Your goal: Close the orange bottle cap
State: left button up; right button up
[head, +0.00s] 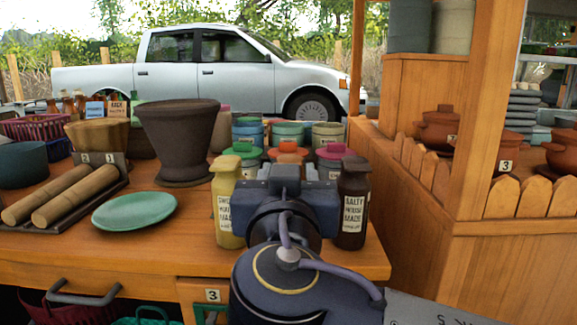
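Just above and behind my gripper an orange cap (288,147) shows. The bottle under it is mostly hidden by the gripper, so I cannot tell how the cap sits or whether it is open. My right gripper (290,185) is seen from behind, at the table's front edge between a yellow bottle and a dark bottle. Its fingers are hidden, so I cannot tell whether they are open or hold anything. My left gripper is not in view.
The yellow bottle (228,205) and dark bottle (352,205) stand close on either side. Jars with green (242,150) and pink lids (335,151) stand behind. A teal plate (134,211), rolling pins (60,199) and a dark mortar (180,140) are left. A wooden counter (480,255) blocks the right.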

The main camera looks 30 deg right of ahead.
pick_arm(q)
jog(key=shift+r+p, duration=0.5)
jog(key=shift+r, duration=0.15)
pick_arm(e)
jog(key=v, duration=0.5)
jog(key=shift+s+a, duration=0.1)
jog(key=shift+s, duration=0.05)
